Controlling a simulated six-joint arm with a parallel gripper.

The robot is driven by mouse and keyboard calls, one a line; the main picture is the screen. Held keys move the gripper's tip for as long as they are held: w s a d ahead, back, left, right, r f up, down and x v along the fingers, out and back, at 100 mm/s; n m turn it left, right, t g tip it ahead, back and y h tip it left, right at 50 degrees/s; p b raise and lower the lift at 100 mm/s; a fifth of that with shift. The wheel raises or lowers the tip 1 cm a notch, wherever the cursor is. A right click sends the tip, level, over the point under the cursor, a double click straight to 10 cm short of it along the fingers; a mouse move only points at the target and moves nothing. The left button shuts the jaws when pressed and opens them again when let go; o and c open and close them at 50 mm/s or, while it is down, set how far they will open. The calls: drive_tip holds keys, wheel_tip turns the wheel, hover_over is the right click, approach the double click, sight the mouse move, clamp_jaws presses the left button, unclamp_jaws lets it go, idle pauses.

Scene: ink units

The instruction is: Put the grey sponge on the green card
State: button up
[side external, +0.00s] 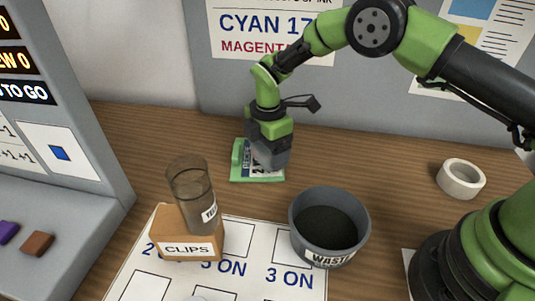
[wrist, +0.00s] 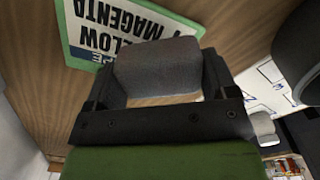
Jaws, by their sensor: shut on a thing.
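The green card (side external: 236,174) lies flat on the wooden table near the back wall. It has a white panel with dark print, and its printed face also shows in the wrist view (wrist: 92,45). My gripper (wrist: 160,75) is shut on the grey sponge (wrist: 157,66), which sits between its two dark fingers. In the side view my gripper (side external: 271,150) points down over the right part of the card and hides some of it. The sponge covers part of the card in the wrist view. I cannot tell whether the sponge touches the card.
A grey waste bin (side external: 325,205) stands at front right. A white tape roll (side external: 461,179) lies farther right. A printed sheet (side external: 270,283) lies in front. A grey console (side external: 60,215) borders the left.

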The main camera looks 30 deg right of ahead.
drive_tip(key=shift+f, duration=1)
drive_tip(key=shift+f, duration=0.15)
drive_tip(key=o, duration=0.8)
wheel_tip(320, 180, up, 12)
drive_tip(key=shift+r, duration=0.2)
drive_tip(key=s+d+r+m+t+y, duration=0.1)
drive_tip(key=s+d+r+m+t, duration=0.15)
drive_tip(key=s+r+m, duration=0.5)
drive_tip(key=s+d+r+m+t, duration=0.1)
drive_tip(key=s+d+r+m, duration=0.25)
drive_tip(key=r, duration=0.65)
drive_tip(key=s+d+m+t+y, duration=0.1)
drive_tip(key=s+m+t, duration=0.2)
drive_tip(key=s+m, duration=0.8)
drive_tip(key=shift+s+d+f+t, duration=0.15)
drive_tip(key=shift+s+d+t, duration=0.15)
drive_tip(key=shift+s, duration=1.85)
